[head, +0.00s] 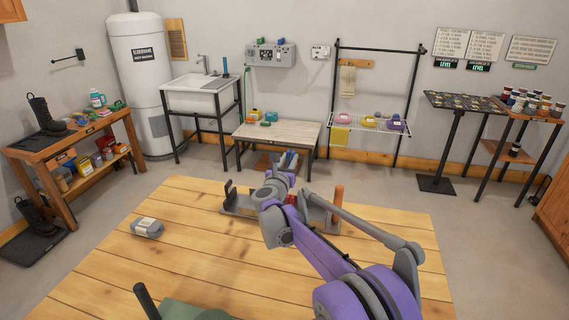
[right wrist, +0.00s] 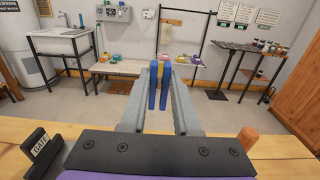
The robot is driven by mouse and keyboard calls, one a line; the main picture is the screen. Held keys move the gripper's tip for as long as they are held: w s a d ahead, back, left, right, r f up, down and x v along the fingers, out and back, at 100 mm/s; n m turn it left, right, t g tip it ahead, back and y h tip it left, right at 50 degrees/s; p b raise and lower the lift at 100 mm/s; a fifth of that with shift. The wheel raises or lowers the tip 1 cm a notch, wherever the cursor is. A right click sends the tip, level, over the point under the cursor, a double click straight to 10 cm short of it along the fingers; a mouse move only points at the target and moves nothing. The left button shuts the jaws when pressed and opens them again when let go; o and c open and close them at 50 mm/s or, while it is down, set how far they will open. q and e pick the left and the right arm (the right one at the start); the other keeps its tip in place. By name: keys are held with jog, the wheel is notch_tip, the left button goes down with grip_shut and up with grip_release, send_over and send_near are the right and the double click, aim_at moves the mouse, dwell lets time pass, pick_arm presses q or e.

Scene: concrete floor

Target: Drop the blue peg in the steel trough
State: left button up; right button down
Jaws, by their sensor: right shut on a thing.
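My right gripper (head: 290,156) reaches out past the far edge of the wooden table, and its two grey fingers show in the right wrist view (right wrist: 160,85). Blue surfaces, which look like the blue peg (right wrist: 153,88), show between the fingertips, and the gripper is shut on it. Where the peg ends is hard to tell. A grey metal piece that looks like the steel trough (head: 237,209) lies on the wooden table, mostly hidden behind my right arm. A black upright plate (head: 230,189) and an orange post (head: 338,194) stand at its ends. My left gripper is not in view.
A grey wrapped bundle (head: 147,228) lies on the wooden table (head: 100,264) at left, with bare boards around it. A low bench (head: 288,132) with small blocks stands beyond. A sink (head: 197,97), a wire shelf (head: 369,128) and a dark panel stand (head: 455,130) line the back wall.

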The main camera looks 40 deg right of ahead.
notch_tip(320, 180, down, 6)
jog(key=b, duration=0.4)
jog(key=shift+r, duration=0.1)
jog(key=c, duration=0.6)
grip_release()
jog(key=shift+s, duration=0.15)
jog(key=v, duration=1)
jog(key=shift+s+a, duration=0.15)
jog(key=shift+a, duration=0.15)
